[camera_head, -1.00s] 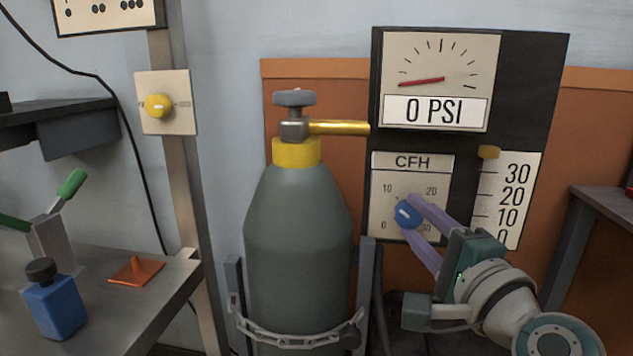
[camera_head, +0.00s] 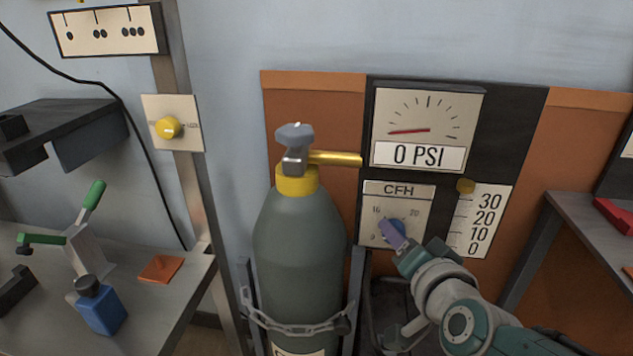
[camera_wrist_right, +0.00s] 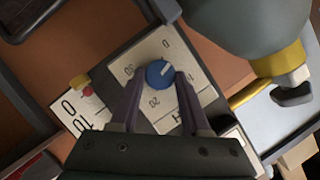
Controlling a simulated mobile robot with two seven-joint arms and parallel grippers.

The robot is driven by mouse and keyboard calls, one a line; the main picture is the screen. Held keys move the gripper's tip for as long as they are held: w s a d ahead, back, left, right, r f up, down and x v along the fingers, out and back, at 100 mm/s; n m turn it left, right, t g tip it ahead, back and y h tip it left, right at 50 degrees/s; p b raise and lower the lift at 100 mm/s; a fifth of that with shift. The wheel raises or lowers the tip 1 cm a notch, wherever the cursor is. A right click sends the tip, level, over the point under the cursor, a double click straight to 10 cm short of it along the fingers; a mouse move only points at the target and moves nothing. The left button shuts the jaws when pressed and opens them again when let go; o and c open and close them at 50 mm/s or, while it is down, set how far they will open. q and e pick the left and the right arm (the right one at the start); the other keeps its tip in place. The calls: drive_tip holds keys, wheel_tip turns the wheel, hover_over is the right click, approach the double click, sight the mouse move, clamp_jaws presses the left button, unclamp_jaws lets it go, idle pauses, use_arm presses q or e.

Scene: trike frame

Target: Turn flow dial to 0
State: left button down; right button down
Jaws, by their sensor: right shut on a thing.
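The blue flow dial (camera_head: 398,228) sits on the white CFH panel (camera_head: 422,205), partly hidden by my fingers in the head view. In the right wrist view the blue dial (camera_wrist_right: 159,74) shows clearly, and its white mark points up and right, on the side of the printed 0. My right gripper (camera_head: 392,234) is shut on the dial. In the right wrist view my purple fingers (camera_wrist_right: 158,84) stand on either side of it. My left gripper is not in view.
A grey gas cylinder (camera_head: 298,250) with a yellow collar and a chain stands left of the panel. The gauge (camera_head: 425,120) above reads 0 PSI. A flow scale (camera_head: 487,222) lies right of the dial. A bench (camera_head: 165,300) with a blue bottle (camera_head: 100,308) is at left.

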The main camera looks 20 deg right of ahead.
drive_tip(key=shift+w+a+r+n+g+h+p, duration=0.1)
drive_tip(key=shift+n+g+h+p, duration=0.45)
drive_tip(key=shift+n, duration=0.4)
drive_tip(key=shift+w+a+r+n+g+h+p, duration=0.1)
drive_tip(key=shift+n+g+h+p, duration=0.25)
drive_tip(key=shift+n+h+p, duration=0.45)
drive_tip(key=shift+f+n+y, duration=0.1)
drive_tip(key=shift+n+y, duration=0.15)
drive_tip(key=shift+n, duration=0.1)
drive_tip(key=shift+c, duration=1.9)
unclamp_jaws()
